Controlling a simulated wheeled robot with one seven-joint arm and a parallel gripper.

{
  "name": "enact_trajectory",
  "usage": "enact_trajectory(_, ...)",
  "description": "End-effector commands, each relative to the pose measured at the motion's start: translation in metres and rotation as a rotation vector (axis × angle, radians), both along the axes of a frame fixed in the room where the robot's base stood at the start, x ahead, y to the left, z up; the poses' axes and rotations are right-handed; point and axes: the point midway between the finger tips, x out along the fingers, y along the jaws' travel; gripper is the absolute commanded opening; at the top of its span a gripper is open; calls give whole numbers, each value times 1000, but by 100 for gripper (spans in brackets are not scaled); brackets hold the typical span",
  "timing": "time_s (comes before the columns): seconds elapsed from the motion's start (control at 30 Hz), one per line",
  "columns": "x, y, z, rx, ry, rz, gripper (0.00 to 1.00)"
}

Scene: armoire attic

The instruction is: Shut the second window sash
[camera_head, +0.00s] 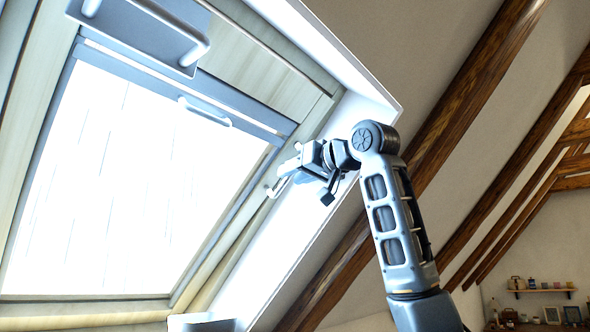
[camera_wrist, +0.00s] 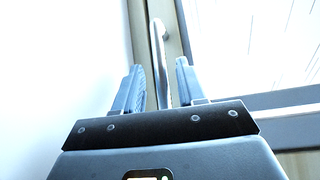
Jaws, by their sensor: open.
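The sloped roof window (camera_head: 130,170) fills the left of the head view, with a bright pane in a grey-and-wood frame. I cannot tell which part is the second sash or how far it stands open. A pale bar handle (camera_head: 205,110) sits at the pane's upper edge. A grey panel with another bar handle (camera_head: 165,22) is above it. My gripper (camera_head: 285,176) is at the right side of the frame, by a small pale handle (camera_head: 273,189). In the wrist view its open fingers (camera_wrist: 158,82) stand either side of a slim metal handle (camera_wrist: 158,45), not clamped on it.
The white window reveal (camera_head: 300,215) lies close to the right of the frame, behind my gripper. Dark wooden beams (camera_head: 455,115) cross the sloped ceiling. A wall shelf with small items (camera_head: 542,290) is far off at lower right.

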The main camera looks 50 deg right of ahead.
Motion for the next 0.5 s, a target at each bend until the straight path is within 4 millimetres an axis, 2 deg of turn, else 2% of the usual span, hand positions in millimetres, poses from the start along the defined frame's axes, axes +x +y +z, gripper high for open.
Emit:
enact_trajectory(0.37, 6, -1, 0, 0, 0, 0, 39)
enact_trajectory(0.5, 6, -1, 0, 0, -1, 0, 26)
